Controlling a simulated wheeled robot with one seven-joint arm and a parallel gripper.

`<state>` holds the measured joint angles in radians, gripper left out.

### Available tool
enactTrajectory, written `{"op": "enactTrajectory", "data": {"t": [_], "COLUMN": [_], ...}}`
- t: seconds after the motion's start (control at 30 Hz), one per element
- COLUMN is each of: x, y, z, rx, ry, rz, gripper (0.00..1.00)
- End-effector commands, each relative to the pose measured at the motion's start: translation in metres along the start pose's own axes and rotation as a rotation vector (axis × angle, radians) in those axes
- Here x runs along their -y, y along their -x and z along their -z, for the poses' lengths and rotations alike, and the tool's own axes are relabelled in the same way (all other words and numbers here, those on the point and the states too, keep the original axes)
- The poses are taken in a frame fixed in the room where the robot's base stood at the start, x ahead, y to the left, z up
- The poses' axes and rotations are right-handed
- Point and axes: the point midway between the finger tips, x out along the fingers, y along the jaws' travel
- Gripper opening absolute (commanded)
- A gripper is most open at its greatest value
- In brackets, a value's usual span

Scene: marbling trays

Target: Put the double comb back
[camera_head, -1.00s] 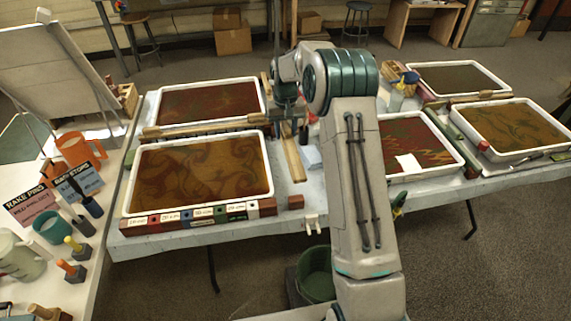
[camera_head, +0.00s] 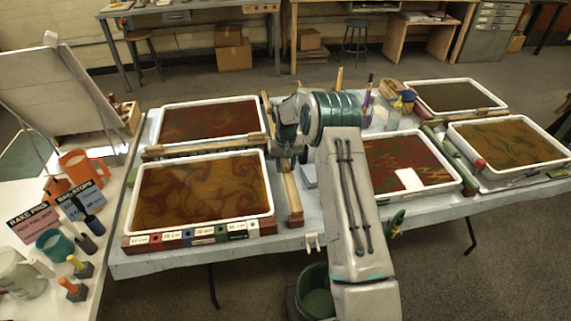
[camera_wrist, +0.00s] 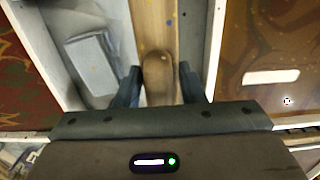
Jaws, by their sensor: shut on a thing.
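My gripper (camera_wrist: 159,82) shows in the wrist view, its two dark fingers on either side of a rounded wooden handle, which I take to be part of the double comb (camera_wrist: 158,72). The handle lies in line with a long pale wooden strip seen beyond it. The comb's teeth are hidden. In the head view my arm covers most of the gripper, which is by the gap between the left and middle trays. A wooden strip (camera_head: 293,205) shows there, beside the front left tray (camera_head: 271,190). I cannot tell whether the comb touches anything below.
The red-and-green middle tray (camera_head: 455,180) holds a white card (camera_head: 410,179). A pale block (camera_wrist: 92,60) lies left of the strip in the wrist view. Labelled coloured blocks (camera_head: 205,234) line the front left tray. A bar (camera_head: 200,144) lies between the left trays. Jars and brushes stand behind.

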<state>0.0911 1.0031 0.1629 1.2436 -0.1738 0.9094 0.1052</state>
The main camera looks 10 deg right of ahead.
Motion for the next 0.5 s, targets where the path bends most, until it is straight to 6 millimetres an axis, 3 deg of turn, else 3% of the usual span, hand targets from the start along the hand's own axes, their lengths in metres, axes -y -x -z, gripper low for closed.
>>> {"op": "enactTrajectory", "data": {"t": [0.5], "x": [0.0002], "y": [-0.0113], "z": [0.0006], "rx": [-0.002], "ry": [0.001], "rz": [0.000], "gripper": [0.18]}}
